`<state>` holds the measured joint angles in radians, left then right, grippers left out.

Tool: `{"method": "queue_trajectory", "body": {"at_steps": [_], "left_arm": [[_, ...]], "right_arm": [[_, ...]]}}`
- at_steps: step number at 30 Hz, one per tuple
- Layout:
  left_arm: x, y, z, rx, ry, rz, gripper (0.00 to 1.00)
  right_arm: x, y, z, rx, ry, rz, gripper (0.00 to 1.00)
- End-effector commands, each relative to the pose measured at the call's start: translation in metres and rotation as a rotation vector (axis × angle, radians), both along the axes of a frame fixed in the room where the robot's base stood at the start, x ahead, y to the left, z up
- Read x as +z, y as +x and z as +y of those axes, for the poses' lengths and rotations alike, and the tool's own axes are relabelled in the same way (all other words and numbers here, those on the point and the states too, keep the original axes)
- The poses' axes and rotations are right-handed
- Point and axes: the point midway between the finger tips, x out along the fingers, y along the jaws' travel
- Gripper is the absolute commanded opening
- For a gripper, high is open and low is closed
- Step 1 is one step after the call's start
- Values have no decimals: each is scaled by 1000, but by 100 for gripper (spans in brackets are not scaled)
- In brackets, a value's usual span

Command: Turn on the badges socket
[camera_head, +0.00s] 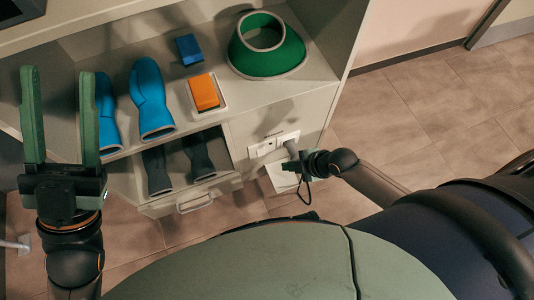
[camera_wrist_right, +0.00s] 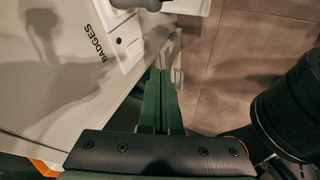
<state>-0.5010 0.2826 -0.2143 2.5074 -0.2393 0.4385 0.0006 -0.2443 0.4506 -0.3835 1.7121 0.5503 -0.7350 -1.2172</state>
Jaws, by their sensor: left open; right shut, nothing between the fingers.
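The badges socket is a white plate on the cabinet's front face, seen in the head view (camera_head: 274,144). In the right wrist view the plate (camera_wrist_right: 128,56) stands beside printed "BADGES" lettering and has a small dark dot. A grey plug-like part sits at its upper end (camera_wrist_right: 129,21). My right gripper (camera_head: 291,166) is close to the plate; in the right wrist view its green fingers (camera_wrist_right: 161,74) are shut, empty, and tipped just below and right of the plate. Whether they touch it I cannot tell. My left gripper (camera_head: 59,72) is open and empty at the far left.
The cabinet shelf holds blue gloves (camera_head: 151,97), a green collar (camera_head: 266,62), a blue block (camera_head: 189,49) and an orange block (camera_head: 205,92) in a white tray. Dark gloves (camera_head: 157,171) lie in the compartment below. Tiled floor (camera_head: 440,95) is open to the right.

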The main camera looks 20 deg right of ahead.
Motion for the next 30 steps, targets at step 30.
{"method": "queue_trajectory", "body": {"at_steps": [30], "left_arm": [[-50, 0, -3, -45, -45, 35, 50]], "right_arm": [[-76, 37, 34, -4, 14, 8, 0]]}}
